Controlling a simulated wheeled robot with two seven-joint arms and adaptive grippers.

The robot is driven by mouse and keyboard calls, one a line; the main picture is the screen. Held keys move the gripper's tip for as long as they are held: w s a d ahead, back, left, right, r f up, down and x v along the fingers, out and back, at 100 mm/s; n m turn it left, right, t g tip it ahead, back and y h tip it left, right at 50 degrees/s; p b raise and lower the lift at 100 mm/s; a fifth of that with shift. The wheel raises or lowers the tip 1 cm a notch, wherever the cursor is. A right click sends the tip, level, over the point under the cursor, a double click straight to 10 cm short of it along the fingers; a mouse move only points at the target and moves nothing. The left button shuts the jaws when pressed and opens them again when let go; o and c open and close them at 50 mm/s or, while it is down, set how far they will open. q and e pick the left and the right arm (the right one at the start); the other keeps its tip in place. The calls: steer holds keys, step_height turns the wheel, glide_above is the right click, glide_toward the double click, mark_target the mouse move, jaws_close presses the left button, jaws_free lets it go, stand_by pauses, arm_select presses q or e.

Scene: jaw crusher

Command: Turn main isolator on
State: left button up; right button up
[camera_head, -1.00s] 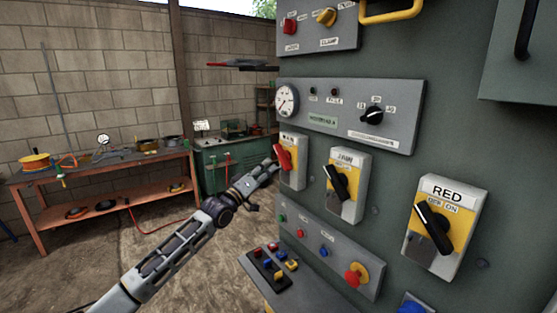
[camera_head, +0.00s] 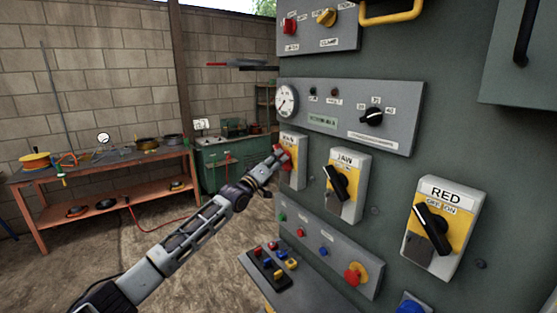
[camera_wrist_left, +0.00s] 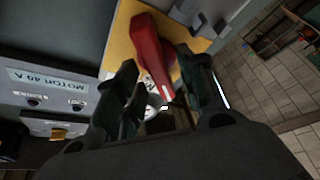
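The main isolator is a grey box with a yellow plate labelled MAIN (camera_head: 298,172) on the green panel, leftmost of three switch boxes. Its red handle (camera_head: 283,156) is partly covered by my left gripper (camera_head: 275,164), which reaches it from the left. In the left wrist view the red handle (camera_wrist_left: 151,50) stands out in front of the yellow plate (camera_wrist_left: 120,42). Its lower end lies between the dark fingers of my left gripper (camera_wrist_left: 165,88). The fingers are apart, the right one close beside the handle. Contact cannot be told. My right gripper is not in view.
The JAW switch (camera_head: 345,185) and RED switch (camera_head: 436,228), with black handles, sit to the right. A gauge panel (camera_head: 350,115) is above. A sloped button panel (camera_head: 325,245) is below. An orange workbench (camera_head: 110,175) stands at the left wall.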

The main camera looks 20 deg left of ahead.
arm_select(q)
steer(key=shift+w+d+r, duration=0.15)
steer(key=shift+w+d, duration=0.05)
steer(key=shift+w, duration=0.3)
jaws_close()
